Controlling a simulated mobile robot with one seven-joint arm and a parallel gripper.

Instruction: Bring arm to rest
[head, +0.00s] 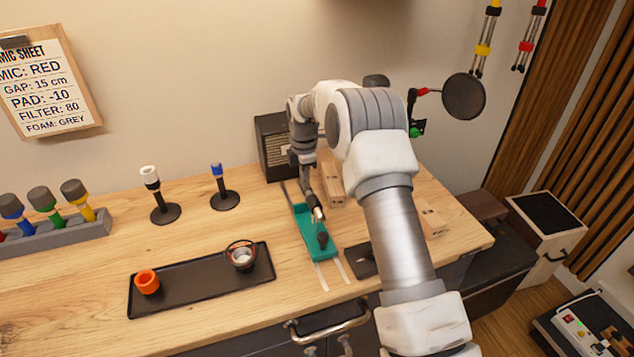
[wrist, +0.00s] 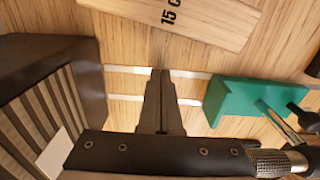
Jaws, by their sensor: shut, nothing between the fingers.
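My arm reaches from the lower right over the wooden bench (head: 100,255). My gripper (head: 318,213) points down close above the green tray-like holder (head: 301,215) and is empty. In the wrist view the two fingers (wrist: 161,80) are together, over bare wood and two pale strips, with the green holder (wrist: 232,100) to their right. A dark piece and a metal rod lie at the holder. A wooden block (wrist: 205,15) marked "15 c" lies beyond the fingertips.
A dark speaker-like box (head: 271,146) stands behind the gripper. A black tray (head: 200,282) holds an orange cup (head: 147,281) and a ringed cup (head: 241,255). Two small stands (head: 224,190) and a rack of microphones (head: 50,232) stand left. A round pop filter (head: 463,97) hangs right.

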